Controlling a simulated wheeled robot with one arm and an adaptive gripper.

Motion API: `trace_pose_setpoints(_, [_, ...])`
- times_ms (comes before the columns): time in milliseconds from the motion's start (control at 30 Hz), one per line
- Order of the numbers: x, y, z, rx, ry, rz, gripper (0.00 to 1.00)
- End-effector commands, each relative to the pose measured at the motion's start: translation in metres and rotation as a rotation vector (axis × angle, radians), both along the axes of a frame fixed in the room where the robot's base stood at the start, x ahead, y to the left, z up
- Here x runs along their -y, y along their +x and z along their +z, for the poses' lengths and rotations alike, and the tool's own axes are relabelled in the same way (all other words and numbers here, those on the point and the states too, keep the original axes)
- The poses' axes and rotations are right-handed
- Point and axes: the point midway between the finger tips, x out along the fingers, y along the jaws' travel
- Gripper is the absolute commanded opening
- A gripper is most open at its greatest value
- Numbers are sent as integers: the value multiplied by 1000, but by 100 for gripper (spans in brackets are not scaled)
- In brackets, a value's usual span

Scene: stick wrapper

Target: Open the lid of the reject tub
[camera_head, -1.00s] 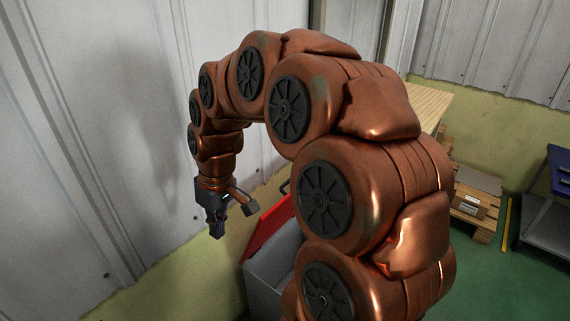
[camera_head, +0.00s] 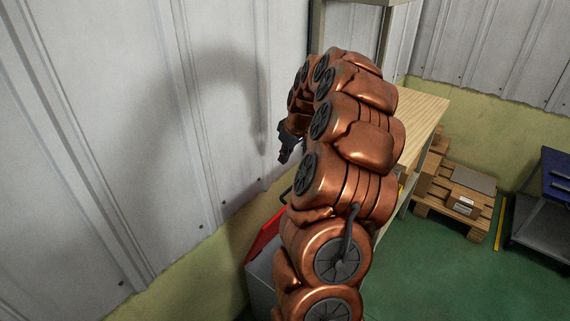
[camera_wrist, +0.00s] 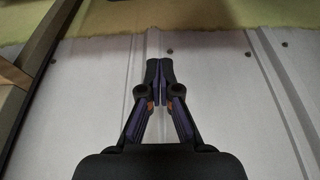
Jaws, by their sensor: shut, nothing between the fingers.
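The reject tub appears to be the grey box (camera_head: 259,285) at the lower middle of the head view, mostly hidden behind my arm. Its red lid (camera_head: 264,236) is tilted up, with a dark handle (camera_head: 285,196) at its upper edge. How far the lid stands open cannot be told, as my arm covers much of it. My gripper (camera_head: 283,158) is above the lid, apart from it, near the corrugated wall. In the wrist view my gripper (camera_wrist: 160,66) has its fingertips together with nothing between them. The tub does not show clearly in the wrist view.
A pale corrugated wall (camera_head: 130,120) stands close on the left. A wooden-topped bench (camera_head: 425,108) is behind my arm. A pallet with boxes (camera_head: 462,200) and a blue-and-grey cart (camera_head: 545,215) stand at the right. Green floor (camera_head: 430,275) is clear at the lower right.

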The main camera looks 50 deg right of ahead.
Motion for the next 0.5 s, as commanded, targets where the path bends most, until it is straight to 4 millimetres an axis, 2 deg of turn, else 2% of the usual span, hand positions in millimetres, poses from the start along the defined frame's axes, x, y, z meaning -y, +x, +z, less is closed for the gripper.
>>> trace_pose_setpoints(500, [-5, 26, -81, -5, 5, 2, 0])
